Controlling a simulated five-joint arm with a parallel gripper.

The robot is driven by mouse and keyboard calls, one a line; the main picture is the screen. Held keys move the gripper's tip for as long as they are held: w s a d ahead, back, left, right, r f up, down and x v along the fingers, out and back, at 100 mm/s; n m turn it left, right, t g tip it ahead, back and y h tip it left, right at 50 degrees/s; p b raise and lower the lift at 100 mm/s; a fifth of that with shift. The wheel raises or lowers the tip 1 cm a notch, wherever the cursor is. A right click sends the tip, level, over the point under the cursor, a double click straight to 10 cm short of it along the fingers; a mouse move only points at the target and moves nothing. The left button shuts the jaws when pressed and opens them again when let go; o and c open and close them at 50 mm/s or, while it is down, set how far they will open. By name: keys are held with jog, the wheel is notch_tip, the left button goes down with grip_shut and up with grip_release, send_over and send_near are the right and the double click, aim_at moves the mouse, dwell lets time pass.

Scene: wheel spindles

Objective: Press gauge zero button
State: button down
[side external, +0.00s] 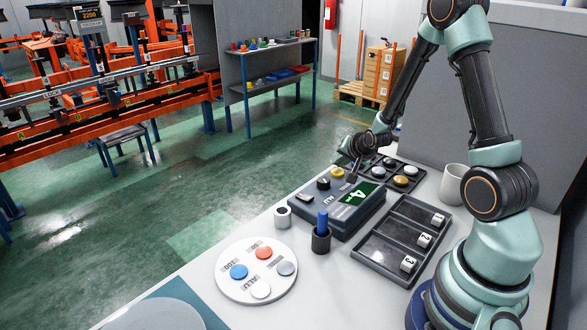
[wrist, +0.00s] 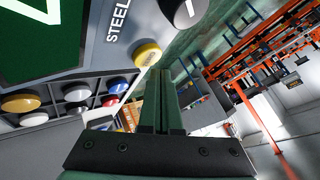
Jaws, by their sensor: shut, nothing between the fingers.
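The gauge (side external: 340,213) is a dark grey box with a lit green display (side external: 360,193) showing a 4. On its top are a yellow button (side external: 337,172) and a black button (side external: 323,183). I cannot read which one is the zero button. My gripper (side external: 352,178) is shut and empty, over the gauge's far end near the yellow button. Its fingers (wrist: 163,85) point towards that button; contact cannot be told.
A tray of coloured discs (side external: 405,170) lies behind the gauge. A numbered three-slot tray (side external: 385,250) lies to its right. A dark cup with a blue peg (side external: 321,240), a small white cylinder (side external: 282,217) and a round white plate with discs (side external: 235,285) stand in front.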

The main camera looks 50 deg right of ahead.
aim_at(338, 174)
jog(key=shift+f, duration=0.1)
dwell(0.6)
jog(key=shift+f, duration=0.35)
jog(key=shift+f, duration=0.4)
dwell(0.6)
jog(key=shift+r, duration=0.8)
jog(key=shift+r, duration=2.5)
jog(key=shift+a+r, duration=0.1)
jog(key=shift+a, duration=0.05)
